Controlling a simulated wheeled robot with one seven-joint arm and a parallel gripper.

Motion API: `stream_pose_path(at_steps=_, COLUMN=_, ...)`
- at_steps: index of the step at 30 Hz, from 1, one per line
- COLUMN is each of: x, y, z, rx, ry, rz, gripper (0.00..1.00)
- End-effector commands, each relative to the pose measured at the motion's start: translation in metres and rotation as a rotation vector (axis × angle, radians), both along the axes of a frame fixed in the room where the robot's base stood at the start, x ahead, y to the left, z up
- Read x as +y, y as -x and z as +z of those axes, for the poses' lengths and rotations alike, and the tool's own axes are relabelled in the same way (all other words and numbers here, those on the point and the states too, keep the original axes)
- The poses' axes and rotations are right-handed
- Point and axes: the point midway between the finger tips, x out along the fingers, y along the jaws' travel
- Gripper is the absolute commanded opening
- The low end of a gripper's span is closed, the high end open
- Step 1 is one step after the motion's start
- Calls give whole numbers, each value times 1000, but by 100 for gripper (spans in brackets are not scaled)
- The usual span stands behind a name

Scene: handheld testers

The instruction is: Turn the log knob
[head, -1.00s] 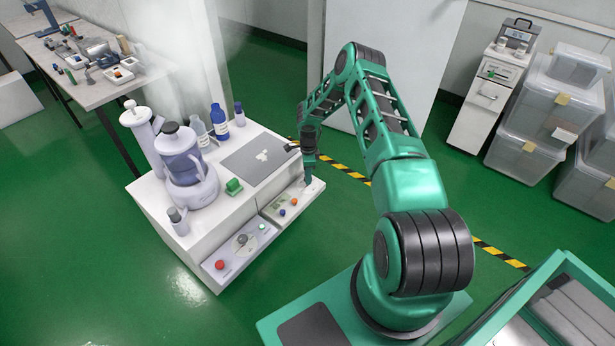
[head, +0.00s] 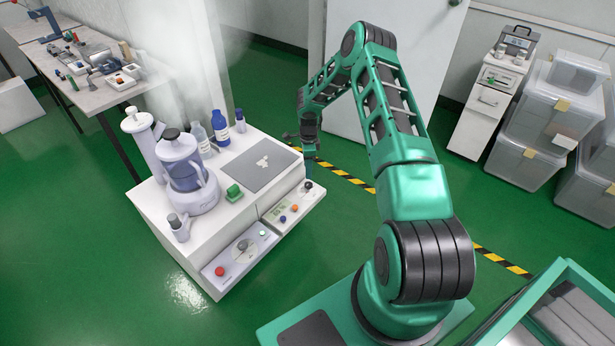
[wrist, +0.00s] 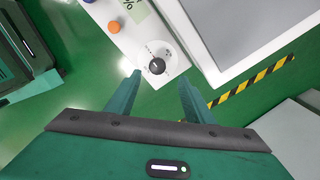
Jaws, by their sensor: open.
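A black round knob (wrist: 157,66) sits on a pale dial at the end of a white control panel. In the head view the knob (head: 309,185) is on the right-hand sloped panel (head: 272,217) of the white cabinet. Another knob, grey (head: 243,245), is on the left-hand panel. I cannot read which one is labelled log. My gripper (wrist: 161,80) is open and empty, its two fingers spread with the black knob showing just beyond and between their tips. In the head view my gripper (head: 310,152) hangs above the black knob, apart from it.
An orange knob (wrist: 113,27) and a blue one (wrist: 89,1) share the panel. A red button (head: 220,271) is on the left panel. A blender (head: 184,170), bottles (head: 220,128) and a grey plate (head: 260,165) stand on the cabinet. Green floor is free to its right.

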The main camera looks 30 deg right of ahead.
Motion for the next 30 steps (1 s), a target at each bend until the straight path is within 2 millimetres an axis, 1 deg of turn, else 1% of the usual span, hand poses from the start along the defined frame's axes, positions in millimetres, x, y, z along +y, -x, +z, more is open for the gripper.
stream_pose_path(at_steps=1, x=0, y=-1, z=7, rx=-1, ry=0, rz=0, gripper=48)
stream_pose_path(at_steps=3, x=0, y=0, z=15, rx=0, ry=0, rz=0, gripper=48)
stream_pose_path(at_steps=7, x=0, y=0, z=22, rx=1, ry=0, rz=0, gripper=48)
stream_pose_path(at_steps=25, x=0, y=0, z=26, rx=0, ry=1, rz=4, gripper=48)
stream_pose_path(at_steps=28, x=-2, y=1, z=40, rx=0, ry=12, rz=37, gripper=48)
stream_pose_path(at_steps=29, x=-3, y=3, z=47, rx=2, ry=17, rz=55, gripper=48)
stream_pose_path(at_steps=30, x=-4, y=5, z=59, rx=5, ry=25, rz=83, gripper=48)
